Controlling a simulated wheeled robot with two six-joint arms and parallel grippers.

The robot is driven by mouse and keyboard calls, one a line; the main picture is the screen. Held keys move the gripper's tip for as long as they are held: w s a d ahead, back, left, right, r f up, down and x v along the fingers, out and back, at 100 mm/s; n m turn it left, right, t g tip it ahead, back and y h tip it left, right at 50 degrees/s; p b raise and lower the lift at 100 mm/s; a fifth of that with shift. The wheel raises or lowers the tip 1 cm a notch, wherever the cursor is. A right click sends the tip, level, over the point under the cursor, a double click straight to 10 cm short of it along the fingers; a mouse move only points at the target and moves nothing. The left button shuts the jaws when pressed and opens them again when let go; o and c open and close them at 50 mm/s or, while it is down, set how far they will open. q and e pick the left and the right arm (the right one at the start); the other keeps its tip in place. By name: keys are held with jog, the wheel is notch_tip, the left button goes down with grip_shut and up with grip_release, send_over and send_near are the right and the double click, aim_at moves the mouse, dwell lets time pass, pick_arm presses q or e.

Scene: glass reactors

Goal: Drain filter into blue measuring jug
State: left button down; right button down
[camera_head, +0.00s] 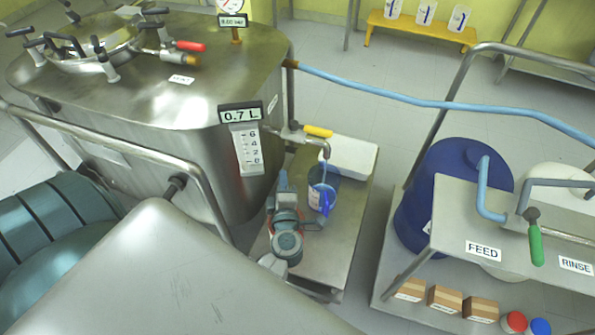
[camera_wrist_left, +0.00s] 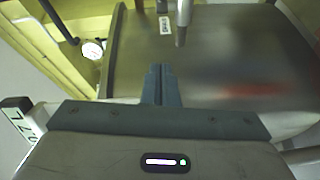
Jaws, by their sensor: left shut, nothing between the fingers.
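The steel filter vessel (camera_head: 170,110) fills the left of the head view, and its display (camera_head: 240,112) reads 0.7 L. A drain spout (camera_head: 326,150) with a yellow valve handle (camera_head: 318,131) sticks out of its right side. The blue measuring jug (camera_head: 322,190) stands upright below the spout, and a thin pale streak runs from the spout towards it. My left gripper (camera_head: 283,176) is just left of the jug, apart from the valve handle. Its fingers (camera_wrist_left: 157,70) are shut and empty in the left wrist view. My right gripper is out of view.
The jug stands on a low steel platform (camera_head: 350,225) beside a white block (camera_head: 350,156). A light-blue hose (camera_head: 420,102) crosses behind. A blue drum (camera_head: 440,185) and a steel cart (camera_head: 470,222) with FEED and RINSE labels stand at right. Grey floor separates platform and cart.

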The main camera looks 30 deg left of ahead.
pick_arm(q)
jog(key=d+r+m+t+h, duration=0.4)
jog(key=d+r+m+h, duration=0.2)
jog(key=d+m+h, duration=0.75)
jog(key=s+a+f+m+g, duration=0.2)
jog(key=s+f+m+g, duration=0.4)
jog(key=s+m+g, duration=0.3)
jog(key=shift+s+f+m+g, duration=0.15)
jog(key=shift+s+m+g, duration=0.15)
jog(key=shift+s+m, duration=0.6)
jog(key=shift+h, duration=0.25)
